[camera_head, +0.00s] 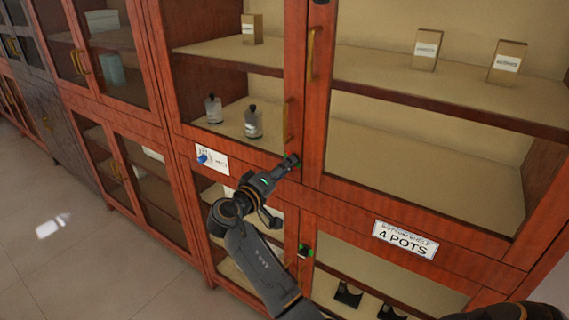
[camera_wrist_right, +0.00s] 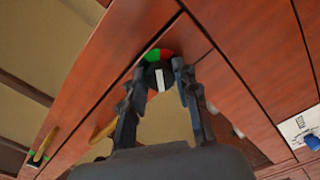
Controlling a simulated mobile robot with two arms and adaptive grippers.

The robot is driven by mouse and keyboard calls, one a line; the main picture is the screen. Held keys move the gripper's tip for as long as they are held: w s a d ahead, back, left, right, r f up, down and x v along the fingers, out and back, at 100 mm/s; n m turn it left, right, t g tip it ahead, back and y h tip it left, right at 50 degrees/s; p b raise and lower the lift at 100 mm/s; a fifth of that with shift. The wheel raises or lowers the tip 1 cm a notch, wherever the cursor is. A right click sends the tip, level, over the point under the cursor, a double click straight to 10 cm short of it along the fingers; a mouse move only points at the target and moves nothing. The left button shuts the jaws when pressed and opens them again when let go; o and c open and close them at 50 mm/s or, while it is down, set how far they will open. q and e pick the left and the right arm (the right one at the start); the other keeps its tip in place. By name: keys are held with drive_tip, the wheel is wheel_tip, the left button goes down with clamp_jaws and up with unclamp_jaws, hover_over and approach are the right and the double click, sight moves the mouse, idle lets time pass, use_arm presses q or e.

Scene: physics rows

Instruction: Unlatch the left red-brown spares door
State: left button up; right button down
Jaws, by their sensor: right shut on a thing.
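The upper left red-brown glazed door (camera_head: 222,140) stands closed, with a brass handle (camera_head: 287,120) on its right stile. My right gripper (camera_head: 291,161) is at the lower right corner of this door. In the right wrist view a round black latch knob (camera_wrist_right: 159,76) with a white stripe sits in the red-brown wood, with green and red marks at its far edge. My right gripper (camera_wrist_right: 159,92) has a finger on each side of the knob and is shut on it. The stripe runs roughly lengthwise between the fingers. In the head view the knob is hidden by the gripper. My left gripper is out of view.
A closed right door (camera_head: 420,118) adjoins, with its own brass handle (camera_head: 311,54). Below are a "4 POTS" sign (camera_head: 405,239), a white label (camera_head: 212,158) with a blue piece, and another latch (camera_head: 305,250) with green. Bottles and small boxes stand behind the glass.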

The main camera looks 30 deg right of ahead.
drive_tip(key=shift+r+n+p, duration=0.15)
drive_tip(key=shift+n+p, duration=1.1)
drive_tip(key=shift+n, duration=0.65)
drive_tip(key=shift+r+n+p, duration=0.1)
drive_tip(key=shift+n+p, duration=1.1)
drive_tip(key=shift+n, duration=0.7)
drive_tip(key=c, duration=1)
unclamp_jaws()
drive_tip(key=shift+w+f, duration=0.1)
drive_tip(key=shift+f, duration=0.05)
drive_tip(key=v, duration=0.7)
drive_tip(key=shift+a, duration=0.2)
